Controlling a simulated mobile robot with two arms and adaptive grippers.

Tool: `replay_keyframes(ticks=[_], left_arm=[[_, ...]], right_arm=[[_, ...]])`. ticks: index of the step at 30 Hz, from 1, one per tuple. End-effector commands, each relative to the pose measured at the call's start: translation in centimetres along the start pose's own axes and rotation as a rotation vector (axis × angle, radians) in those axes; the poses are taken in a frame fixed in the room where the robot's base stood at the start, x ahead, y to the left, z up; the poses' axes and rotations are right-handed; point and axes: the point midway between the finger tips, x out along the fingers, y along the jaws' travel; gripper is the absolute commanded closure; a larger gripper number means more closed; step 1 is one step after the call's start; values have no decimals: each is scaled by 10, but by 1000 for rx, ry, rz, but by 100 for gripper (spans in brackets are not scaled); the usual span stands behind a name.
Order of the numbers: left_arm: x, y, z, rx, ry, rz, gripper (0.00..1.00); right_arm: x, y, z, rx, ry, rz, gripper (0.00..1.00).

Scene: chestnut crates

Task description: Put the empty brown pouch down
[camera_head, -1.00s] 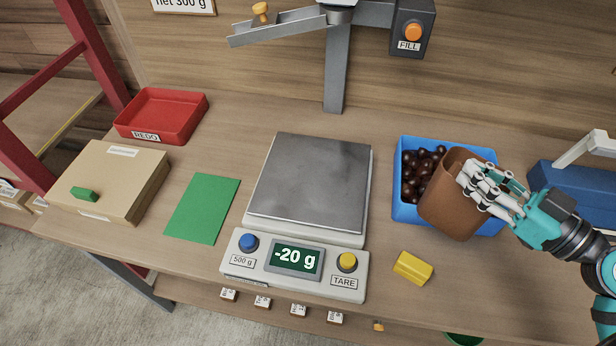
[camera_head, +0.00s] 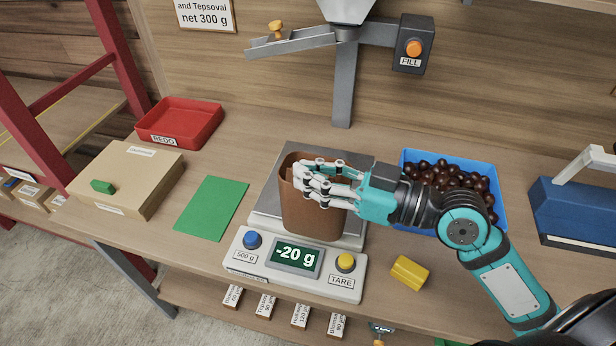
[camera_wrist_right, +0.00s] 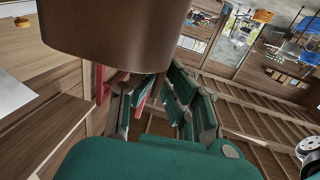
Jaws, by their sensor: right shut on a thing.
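My right gripper (camera_head: 318,182) is shut on the brown pouch (camera_head: 312,218), gripping its upper wall. The pouch is upright with its open top up, in front of and over the plate of the scale (camera_head: 345,238). Whether its base touches the plate is hidden, but the display (camera_head: 297,257) reads -20 g. In the right wrist view the pouch (camera_wrist_right: 115,35) fills the top, with the dark green fingers (camera_wrist_right: 160,95) below it. The inside of the pouch is mostly out of sight.
A blue crate (camera_head: 500,212) of chestnuts stands right of the scale, behind my right arm. A yellow block (camera_head: 410,272) lies in front of it. A green mat (camera_head: 210,208), a cardboard box (camera_head: 150,160) and a red REDO tray (camera_head: 205,135) are left. A dispenser chute (camera_head: 300,42) hangs above.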

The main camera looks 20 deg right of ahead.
Motion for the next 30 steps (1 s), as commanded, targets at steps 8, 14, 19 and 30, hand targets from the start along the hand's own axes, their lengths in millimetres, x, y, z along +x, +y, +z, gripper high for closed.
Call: replay_keyframes(ticks=[8,14,19,30], left_arm=[[-7,-2,-10,0,13,-2,60],[-17,-2,-14,0,18,-2,60],[-27,-2,-13,0,17,-2,60],[-37,-2,-10,0,10,-1,60]], right_arm=[[12,35,-1,-1,3,3,100],[26,78,1,0,4,4,100],[39,118,4,1,3,4,100],[51,151,14,2,2,0,100]])
